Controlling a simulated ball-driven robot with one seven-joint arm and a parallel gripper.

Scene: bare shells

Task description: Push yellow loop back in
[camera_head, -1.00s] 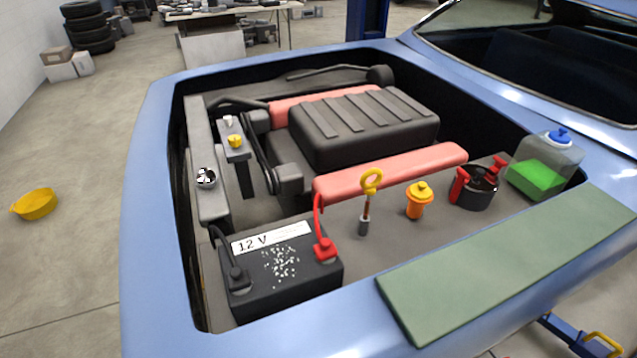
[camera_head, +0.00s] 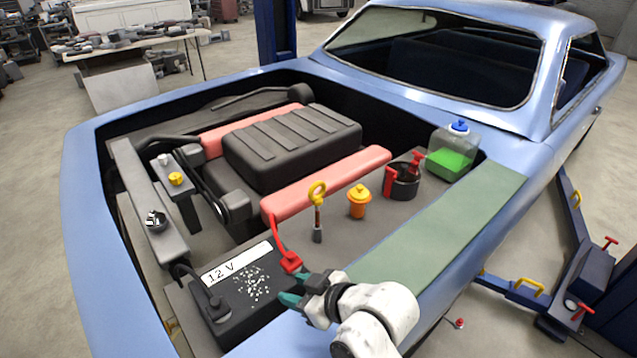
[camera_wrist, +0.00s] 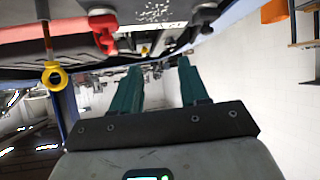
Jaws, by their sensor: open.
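The yellow loop (camera_head: 317,190) is the ring handle of an upright dipstick. A stretch of brownish rod (camera_head: 317,215) shows between the loop and the dark grey tube (camera_head: 317,236) below. In the wrist view, which looks inverted, the loop (camera_wrist: 54,75) is at the left, outside the fingers. My gripper (camera_head: 291,287) has teal fingers and is open and empty. It is near the front right corner of the battery, nearer the camera than the dipstick. In the wrist view my gripper (camera_wrist: 160,66) has a clear gap between its fingers.
The 12 V battery (camera_head: 238,300) with its red clamp (camera_head: 290,262) is close to my gripper. An orange-capped filler (camera_head: 358,203), a black reservoir with red handles (camera_head: 404,184) and a green fluid tank (camera_head: 452,160) stand to the right. A green mat (camera_head: 440,232) covers the fender.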

